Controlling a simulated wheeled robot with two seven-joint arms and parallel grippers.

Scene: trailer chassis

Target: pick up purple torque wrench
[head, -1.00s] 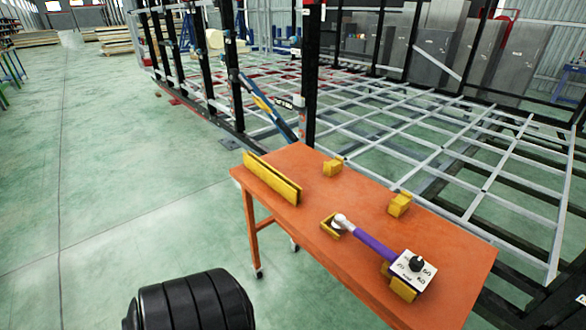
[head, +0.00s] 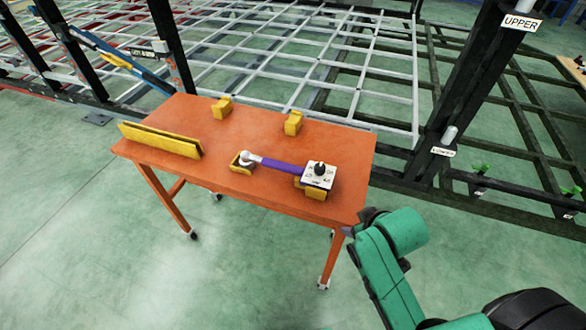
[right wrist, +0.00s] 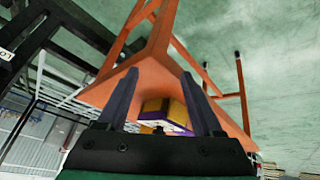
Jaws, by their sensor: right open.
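The purple torque wrench (head: 282,166) lies across yellow holders on the orange table (head: 205,115). Its silver round end is at the left and a white box with a black knob is at its right end. My right gripper (head: 367,219) is just off the table's right corner, apart from the wrench. In the right wrist view the open, empty fingers (right wrist: 160,75) point towards the orange table, with a yellow block (right wrist: 158,106) and a white and purple edge seen between them. My left gripper is not in view.
Two yellow blocks (head: 293,122) (head: 222,108) stand along the table's far side, and a long yellow rail (head: 160,140) stands at its left. The trailer frame with a black post (head: 470,90) is behind and to the right. Green floor is clear in front.

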